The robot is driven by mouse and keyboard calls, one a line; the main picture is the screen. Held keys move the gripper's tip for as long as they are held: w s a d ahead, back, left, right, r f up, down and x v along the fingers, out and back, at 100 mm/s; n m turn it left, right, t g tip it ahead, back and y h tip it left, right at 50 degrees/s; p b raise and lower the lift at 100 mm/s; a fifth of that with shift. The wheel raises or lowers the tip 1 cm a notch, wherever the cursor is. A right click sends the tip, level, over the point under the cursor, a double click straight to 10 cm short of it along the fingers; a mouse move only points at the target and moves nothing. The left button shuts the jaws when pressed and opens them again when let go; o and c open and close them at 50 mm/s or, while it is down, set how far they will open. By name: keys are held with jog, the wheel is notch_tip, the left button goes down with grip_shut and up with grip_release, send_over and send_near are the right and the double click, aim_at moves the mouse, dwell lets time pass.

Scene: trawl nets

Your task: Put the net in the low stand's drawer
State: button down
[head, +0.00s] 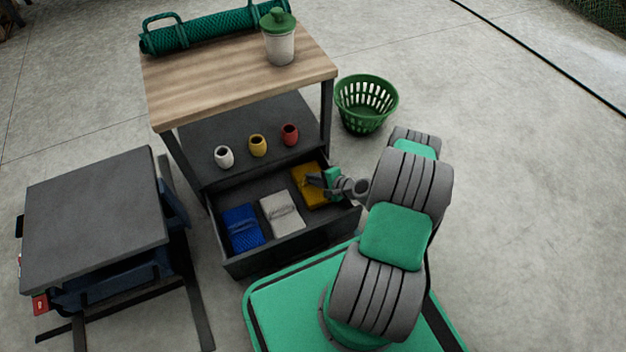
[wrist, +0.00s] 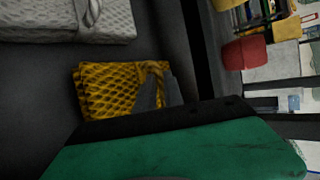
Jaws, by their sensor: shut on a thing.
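The open drawer (head: 290,247) belongs to the wood-topped stand (head: 235,84). A folded yellow net (head: 306,195) lies at the drawer's right end. My gripper (head: 316,180) reaches down into the drawer and is shut on the yellow net. In the wrist view, the fingers (wrist: 158,92) close at the tie band of the yellow net (wrist: 105,92) and hide part of it. A blue net (head: 242,228) and a pale grey net (head: 281,214) lie beside it in the drawer. The pale net also shows in the wrist view (wrist: 60,20).
White (head: 223,157), yellow (head: 257,145) and red (head: 290,134) cups stand on the shelf above the drawer. A rolled green net (head: 205,31) and a green-lidded jar (head: 279,45) are on top. A green basket (head: 366,105) and a dark cart (head: 95,220) flank the stand.

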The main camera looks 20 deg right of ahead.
jog(key=c, duration=1.5)
grip_release()
jog(key=shift+f, duration=0.1)
jog(key=shift+o, duration=0.2)
jog(key=shift+s+d+r+p, duration=0.15)
jog(key=shift+s+r+p, duration=0.1)
jog(key=shift+r+p, duration=0.1)
jog(key=p+v, duration=0.4)
jog(key=v, duration=0.7)
jog(key=w+a+r+n+g, duration=0.1)
jog(key=a+r+n+g, duration=0.35)
jog(key=r, duration=0.55)
jog(key=w+a+r+n+g, duration=0.2)
jog(key=a+r+n+g, duration=0.15)
jog(key=r+n, duration=0.4)
jog(key=s+a+r+n+h, duration=0.1)
jog(key=s+a+r, duration=0.3)
jog(key=s+r, duration=0.4)
jog(key=s+a+r+n+h, duration=0.2)
jog(key=s+a+r+h, duration=0.2)
jog(key=s+r, duration=0.4)
notch_tip(320, 180, up, 3)
jog(key=shift+a+f+n+g, duration=0.1)
jog(key=shift+a+n+g, duration=0.2)
jog(key=shift+a, duration=0.4)
